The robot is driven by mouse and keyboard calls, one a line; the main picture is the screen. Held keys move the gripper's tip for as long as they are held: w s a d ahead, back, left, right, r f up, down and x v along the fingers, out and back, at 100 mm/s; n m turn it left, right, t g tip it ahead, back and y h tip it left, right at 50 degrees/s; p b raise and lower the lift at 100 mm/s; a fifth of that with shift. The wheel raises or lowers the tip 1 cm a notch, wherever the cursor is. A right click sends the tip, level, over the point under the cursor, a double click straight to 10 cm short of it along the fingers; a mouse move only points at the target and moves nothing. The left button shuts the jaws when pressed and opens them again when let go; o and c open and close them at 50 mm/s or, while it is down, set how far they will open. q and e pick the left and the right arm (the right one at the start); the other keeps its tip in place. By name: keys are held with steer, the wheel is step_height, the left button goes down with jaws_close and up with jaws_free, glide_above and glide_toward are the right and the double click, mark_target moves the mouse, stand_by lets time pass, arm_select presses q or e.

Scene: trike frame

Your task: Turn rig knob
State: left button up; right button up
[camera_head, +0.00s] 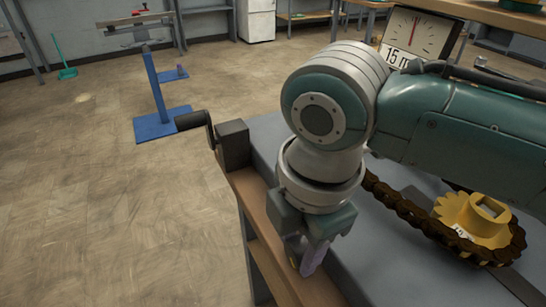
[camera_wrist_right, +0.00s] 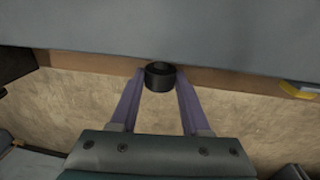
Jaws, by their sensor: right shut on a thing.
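A black round knob (camera_wrist_right: 160,76) shows in the wrist view at the wooden table edge, between the two lavender fingertips of my right gripper (camera_head: 308,266). The fingers touch it on both sides, and the gripper is shut on it. In the head view the gripper points down at the table's front edge, and the knob is hidden behind the fingers and wrist. My left gripper is in neither view.
A dark block with a crank handle (camera_head: 232,145) sits at the table corner. A yellow gear (camera_head: 472,218) with a rusty chain (camera_head: 405,210) lies on the grey tabletop (camera_head: 385,284). A dial gauge (camera_head: 418,36) stands behind my arm. A blue stand (camera_head: 155,126) is on the open floor at left.

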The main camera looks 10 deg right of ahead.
jaws_close()
steer(key=shift+w, duration=0.1)
steer(key=shift+g, duration=0.5)
steer(key=shift+w+f+g+h+b, duration=0.1)
steer(key=shift+f+g+h+b, duration=0.1)
steer(key=shift+g+h+b, duration=0.15)
steer(key=g+b, duration=0.1)
steer(key=b, duration=0.2)
steer(key=g+b, duration=0.1)
steer(key=b, duration=0.2)
steer(key=g+h+b, duration=0.1)
steer(key=b, duration=0.2)
steer(key=shift+w+a+f+g, duration=0.1)
steer(key=shift+w+f+g, duration=0.15)
steer(key=shift+f, duration=0.1)
steer(key=shift+r+b, duration=0.3)
steer(key=shift+r, duration=0.1)
